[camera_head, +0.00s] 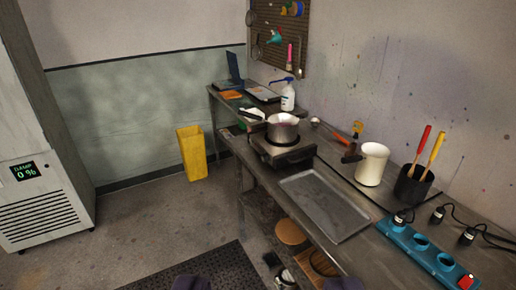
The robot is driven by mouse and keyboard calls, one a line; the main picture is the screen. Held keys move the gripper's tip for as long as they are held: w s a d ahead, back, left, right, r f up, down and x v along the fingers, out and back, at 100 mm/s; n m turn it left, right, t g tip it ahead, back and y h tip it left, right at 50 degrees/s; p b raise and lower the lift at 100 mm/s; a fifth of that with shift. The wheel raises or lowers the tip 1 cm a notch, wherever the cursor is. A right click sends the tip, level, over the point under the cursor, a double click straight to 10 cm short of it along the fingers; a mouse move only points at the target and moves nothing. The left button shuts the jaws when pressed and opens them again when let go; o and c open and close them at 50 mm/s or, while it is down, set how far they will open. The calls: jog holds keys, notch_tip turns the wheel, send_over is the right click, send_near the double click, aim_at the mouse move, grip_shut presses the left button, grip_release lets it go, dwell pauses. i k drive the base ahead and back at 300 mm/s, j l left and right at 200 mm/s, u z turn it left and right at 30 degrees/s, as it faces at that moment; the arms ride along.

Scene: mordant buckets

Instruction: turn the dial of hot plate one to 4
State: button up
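A hot plate (290,155) stands on the metal bench along the right wall, with a steel saucepan (283,129) on top. The saucepan's handle points up and left. This is the only hot plate I can make out, and I cannot read a number on it. Its dial and setting are too small and dark to tell. My gripper (268,284) shows only as two dark tips at the bottom edge, spread well apart with nothing visible held between them. It is far from the hot plate.
On the bench (385,213) are a tray (325,203), a white jug (371,165), a black pot (412,186) of tools, a blue power strip (425,253) and a spray bottle (288,96). A yellow bin (192,153) stands left. Floor in front is mostly clear.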

aim_at(264, 157)
jog(key=i+j+z, duration=0.45)
jog(key=i+j, duration=0.9)
jog(key=j, duration=0.15)
jog(key=i+j+z, duration=0.2)
jog(key=i+j, duration=0.15)
jog(key=i, duration=0.25)
jog(key=i+j+z, duration=0.15)
jog(key=i+j, duration=0.3)
jog(key=i, duration=0.15)
